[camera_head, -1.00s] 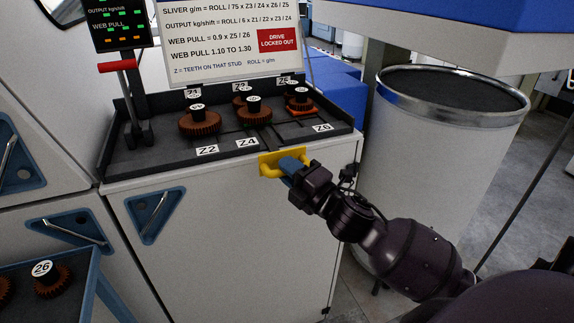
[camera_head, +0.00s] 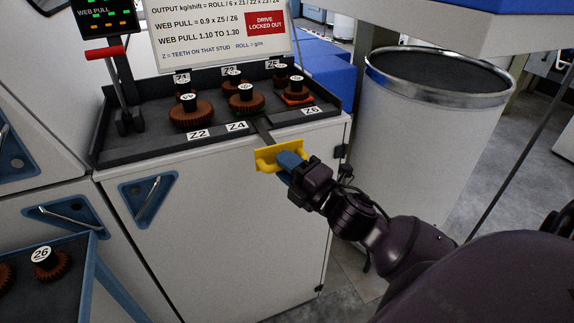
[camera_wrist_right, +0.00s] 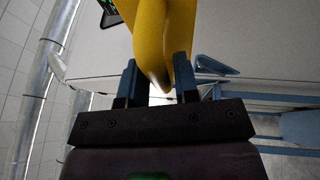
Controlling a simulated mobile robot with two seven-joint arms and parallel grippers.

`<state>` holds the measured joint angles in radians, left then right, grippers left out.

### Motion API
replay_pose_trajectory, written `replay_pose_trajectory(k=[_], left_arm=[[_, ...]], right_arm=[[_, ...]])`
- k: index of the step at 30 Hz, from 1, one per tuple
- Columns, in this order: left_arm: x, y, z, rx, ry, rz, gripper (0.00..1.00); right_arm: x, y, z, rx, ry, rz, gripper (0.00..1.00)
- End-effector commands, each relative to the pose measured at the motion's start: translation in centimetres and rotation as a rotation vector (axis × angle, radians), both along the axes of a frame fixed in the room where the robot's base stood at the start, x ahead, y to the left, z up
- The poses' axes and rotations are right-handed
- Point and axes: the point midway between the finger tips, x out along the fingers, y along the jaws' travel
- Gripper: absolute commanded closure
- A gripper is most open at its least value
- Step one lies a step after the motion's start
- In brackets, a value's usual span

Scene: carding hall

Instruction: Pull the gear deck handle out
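The gear deck handle (camera_head: 265,159) is a yellow bracket at the front of the dark gear deck (camera_head: 150,149), above the white cabinet front. A dark bar (camera_head: 262,131) shows between the deck's front edge and the handle. My right gripper (camera_head: 291,161) has its blue fingers at the handle, covering its right part. In the right wrist view the yellow handle (camera_wrist_right: 163,40) comes down between the two blue fingers (camera_wrist_right: 160,84), and they appear closed on it. My left gripper is not in view.
Brown gears (camera_head: 191,113) sit on the deck. A red-handled lever (camera_head: 105,54) stands at its left. A sign (camera_head: 215,35) reads DRIVE LOCKED OUT. A large white can (camera_head: 420,140) stands right of the cabinet. A blue-rimmed tray (camera_head: 90,275) with gears is at lower left.

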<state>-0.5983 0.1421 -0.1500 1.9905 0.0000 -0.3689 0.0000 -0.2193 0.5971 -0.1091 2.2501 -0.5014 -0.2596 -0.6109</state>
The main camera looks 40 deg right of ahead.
Motion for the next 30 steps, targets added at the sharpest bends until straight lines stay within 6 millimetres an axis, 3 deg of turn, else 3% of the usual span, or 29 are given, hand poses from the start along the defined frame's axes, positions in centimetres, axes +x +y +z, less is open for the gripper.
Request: replay_pose_trajectory(k=[5,21,30], left_arm=[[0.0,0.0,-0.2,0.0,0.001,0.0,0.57],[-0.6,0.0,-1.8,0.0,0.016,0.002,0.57],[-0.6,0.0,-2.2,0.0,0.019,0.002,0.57]], right_arm=[[-0.9,-0.2,-0.3,0.0,0.002,-0.001,0.71],[-8.2,-1.4,-1.5,0.001,0.003,-0.002,0.71],[-10.5,-1.7,-1.8,0.001,0.001,-0.001,0.71]])
